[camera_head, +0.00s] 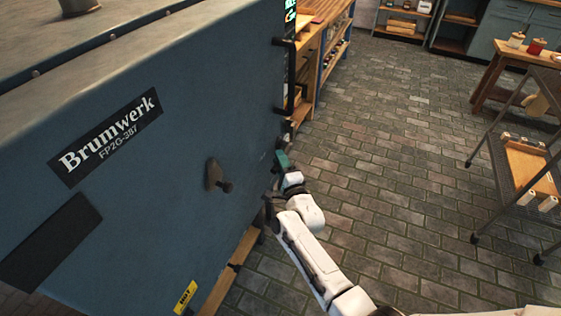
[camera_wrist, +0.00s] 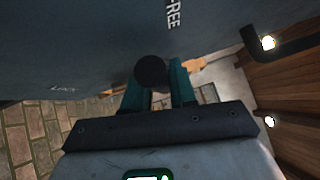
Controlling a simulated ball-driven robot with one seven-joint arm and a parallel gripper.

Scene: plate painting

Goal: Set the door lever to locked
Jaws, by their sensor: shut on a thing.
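The door lever shows in the wrist view as a dark round knob (camera_wrist: 152,72) in front of the blue-grey machine face. My gripper (camera_wrist: 158,84) has its teal fingers on both sides of this knob and is shut on it. In the head view my gripper (camera_head: 282,160) is low at the right edge of the blue machine (camera_head: 180,130), at the end of my white arm.
A second dark handle (camera_head: 215,177) sticks out of the machine's near side. A wooden bench (camera_head: 335,40) stands beyond the machine. A metal trolley (camera_head: 520,165) stands at the right. The brick floor between is clear.

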